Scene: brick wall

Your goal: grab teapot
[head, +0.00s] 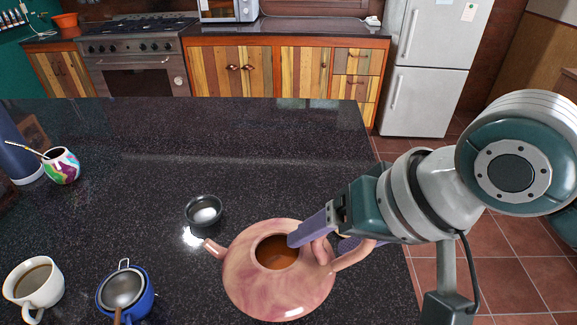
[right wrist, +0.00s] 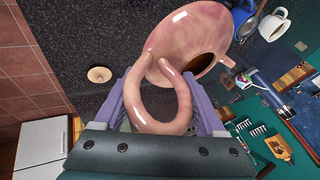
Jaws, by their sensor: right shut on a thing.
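A pink marbled teapot (head: 278,292) without a lid is at the front middle of the dark counter (head: 130,190) in the head view. Its spout points left and its handle points right. Brown shows inside its round opening. My right gripper (head: 318,240) comes in from the right and is shut on the teapot's handle. In the right wrist view, the looped handle (right wrist: 160,120) lies between the two purple fingers, with the teapot body (right wrist: 190,45) beyond it. I cannot tell whether the teapot is resting on the counter or lifted. My left gripper is not in view.
A small dark bowl (head: 204,211) stands just behind the spout. A blue cup with a strainer (head: 124,290) and a white mug (head: 33,287) stand at the front left. A colourful gourd (head: 62,165) and a blue bottle (head: 18,150) stand further left. The counter's back middle is clear.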

